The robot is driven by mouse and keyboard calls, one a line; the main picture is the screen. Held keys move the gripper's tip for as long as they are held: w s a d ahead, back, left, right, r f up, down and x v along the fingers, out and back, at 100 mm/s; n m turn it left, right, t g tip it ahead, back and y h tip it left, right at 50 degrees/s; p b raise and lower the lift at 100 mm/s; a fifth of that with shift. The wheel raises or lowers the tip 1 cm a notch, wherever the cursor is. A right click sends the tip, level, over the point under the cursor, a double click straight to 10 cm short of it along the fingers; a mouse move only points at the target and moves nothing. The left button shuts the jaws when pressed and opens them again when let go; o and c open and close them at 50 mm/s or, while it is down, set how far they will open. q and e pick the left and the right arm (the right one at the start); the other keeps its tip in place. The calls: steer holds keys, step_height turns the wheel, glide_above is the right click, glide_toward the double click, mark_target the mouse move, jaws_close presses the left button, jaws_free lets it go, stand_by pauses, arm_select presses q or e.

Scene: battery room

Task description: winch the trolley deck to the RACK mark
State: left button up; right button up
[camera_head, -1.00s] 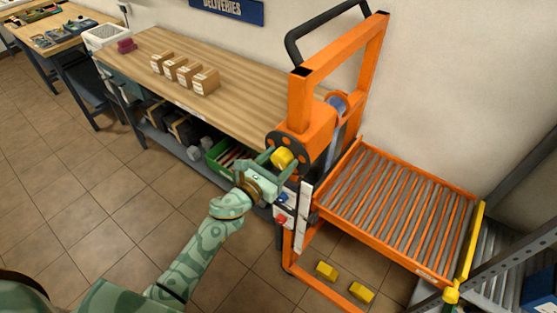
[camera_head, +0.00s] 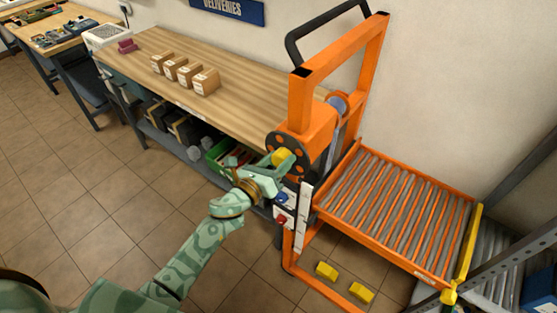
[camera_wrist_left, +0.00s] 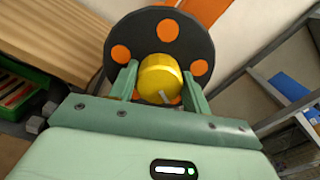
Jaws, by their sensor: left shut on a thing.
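The orange trolley (camera_head: 346,56) stands against the wall with its roller deck (camera_head: 395,215) on the right. Its winch is a dark disc with orange holes (camera_head: 277,140) and a yellow knob (camera_head: 283,157); the disc (camera_wrist_left: 158,45) and knob (camera_wrist_left: 160,78) fill the middle of the left wrist view. My left gripper (camera_head: 279,161) is shut on the yellow knob, one finger on each side of it. A pale scale strip (camera_head: 302,217) stands on the trolley beside the deck; its marks are too small to read. My right gripper is not in view.
A wooden bench (camera_head: 160,75) with several small cartons (camera_head: 205,81) stands at the left. Below it is a green crate (camera_head: 216,157). Yellow blocks (camera_head: 327,271) sit low by the trolley base. A grey rack with rollers (camera_head: 495,262) is at the right.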

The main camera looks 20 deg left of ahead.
arm_select(q)
steer(key=n, duration=0.3)
steer(key=shift+a+n, duration=0.1)
steer(key=shift+n, duration=0.3)
steer(key=n+p, duration=0.1)
steer(key=n, duration=0.3)
steer(key=shift+f+n, duration=0.15)
steer(key=shift+n, duration=0.15)
steer(key=n+p, duration=0.1)
steer(key=n, duration=0.3)
steer(key=shift+n, duration=0.3)
steer(key=n+p, duration=0.1)
steer(key=n, duration=0.3)
steer(key=shift+f+p, duration=0.2)
steer(key=shift+p, duration=0.1)
steer(key=n+p, duration=0.1)
steer(key=n, duration=0.4)
steer(key=shift+f, duration=0.1)
steer(key=n+p, duration=0.1)
steer(key=n, duration=0.3)
steer(key=shift+p, duration=0.3)
steer(key=n+p, duration=0.1)
steer(key=n, duration=0.4)
steer(key=shift+f, duration=0.15)
steer(key=shift+s+d+n+p, duration=0.1)
steer(key=shift+d+n+p, duration=0.05)
steer(key=shift+n, duration=0.8)
steer(key=shift+s+d+n+p, duration=0.1)
steer(key=shift+n+p, duration=0.05)
steer(key=shift+n, duration=0.8)
